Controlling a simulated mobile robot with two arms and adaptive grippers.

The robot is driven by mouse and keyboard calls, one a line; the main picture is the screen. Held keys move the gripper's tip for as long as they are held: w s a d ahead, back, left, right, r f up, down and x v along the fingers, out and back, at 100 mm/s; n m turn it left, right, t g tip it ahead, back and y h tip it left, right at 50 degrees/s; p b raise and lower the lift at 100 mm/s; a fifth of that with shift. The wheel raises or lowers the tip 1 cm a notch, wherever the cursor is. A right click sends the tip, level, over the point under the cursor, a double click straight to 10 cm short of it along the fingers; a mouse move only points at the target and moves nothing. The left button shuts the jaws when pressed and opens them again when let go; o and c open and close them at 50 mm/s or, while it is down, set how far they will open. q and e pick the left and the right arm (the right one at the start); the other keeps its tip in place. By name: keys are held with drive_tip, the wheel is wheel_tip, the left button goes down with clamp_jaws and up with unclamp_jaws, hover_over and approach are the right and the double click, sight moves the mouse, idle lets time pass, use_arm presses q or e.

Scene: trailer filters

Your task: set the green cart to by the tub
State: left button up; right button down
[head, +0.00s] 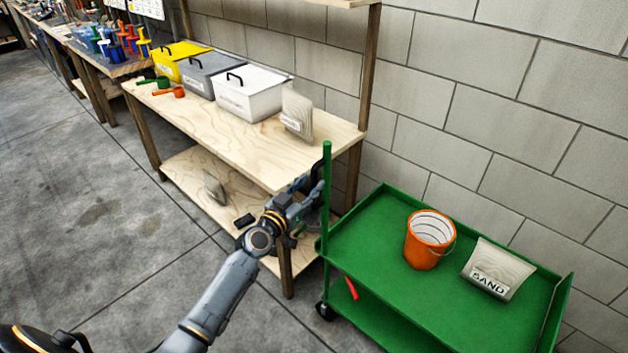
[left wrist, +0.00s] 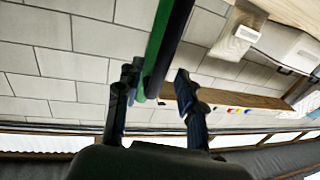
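The green cart (head: 395,270) stands at the right in the head view, near the block wall, with a tall green post at its left end. My left gripper (head: 314,190) is at that post, beside the bench's front corner. In the left wrist view the green post (left wrist: 165,45) runs between the two fingers of this gripper (left wrist: 155,85). The fingers are apart, with a gap between the post and the right finger. No tub can be told for sure; lidded boxes in white (head: 250,97), grey and yellow stand on the bench. My right gripper is out of view.
An orange bucket (head: 428,240) and a SAND bag (head: 497,270) ride on the cart's top. The wooden bench (head: 215,125) stands left of the cart, with a bag (head: 298,116) on top and another bag (head: 215,188) on its lower shelf. Open floor (head: 90,210) lies at the left.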

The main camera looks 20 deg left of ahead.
use_arm(q)
drive_tip(key=shift+w+d, duration=0.2)
drive_tip(key=shift+w, duration=1.15)
clamp_jaws()
